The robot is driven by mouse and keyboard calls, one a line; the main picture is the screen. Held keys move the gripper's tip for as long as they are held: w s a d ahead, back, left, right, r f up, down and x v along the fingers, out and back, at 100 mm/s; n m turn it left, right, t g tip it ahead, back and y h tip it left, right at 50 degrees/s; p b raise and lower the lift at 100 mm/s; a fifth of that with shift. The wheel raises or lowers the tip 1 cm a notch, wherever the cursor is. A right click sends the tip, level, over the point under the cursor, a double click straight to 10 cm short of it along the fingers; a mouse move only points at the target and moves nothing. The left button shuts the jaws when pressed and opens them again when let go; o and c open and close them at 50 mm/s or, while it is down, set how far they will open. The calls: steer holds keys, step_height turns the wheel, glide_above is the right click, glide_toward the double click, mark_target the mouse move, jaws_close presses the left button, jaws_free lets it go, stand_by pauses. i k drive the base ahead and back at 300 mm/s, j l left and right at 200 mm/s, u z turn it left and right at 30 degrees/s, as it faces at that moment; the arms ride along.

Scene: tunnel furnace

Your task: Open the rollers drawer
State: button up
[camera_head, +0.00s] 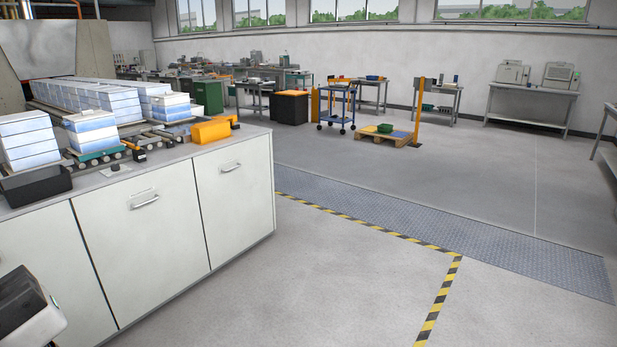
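A white cabinet (260,180) stands at the left with pale front panels, all of them closed flush. The middle front (150,250) has a horizontal metal bar handle (145,202) near its top. The right front (235,205) has a similar handle (231,167). Part of another front (40,265) shows at the far left, with no handle in sight. I cannot read any label that tells which front is the rollers drawer. My gripper is not in view. A white and black block at the bottom left corner may be part of my arm.
The cabinet top holds a black bin (35,186), stacks of white-blue blocks (90,130) on rollers, and an orange box (211,131). Open floor (330,285) lies right of the cabinet, crossed by yellow-black tape (390,235). A blue cart (337,108) and a pallet (382,139) stand farther back.

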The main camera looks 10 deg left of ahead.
mark_target(143, 233)
steer(key=i+l+u, duration=0.2)
steer(key=i, duration=0.3)
steer(key=i+l+u, duration=0.15)
steer(key=i, duration=0.4)
steer(key=i+j+u, duration=0.1)
steer(key=i+u, duration=0.85)
steer(key=i+j, duration=0.1)
steer(key=i, duration=0.55)
steer(key=i+j+u, duration=0.1)
steer(key=i, duration=0.5)
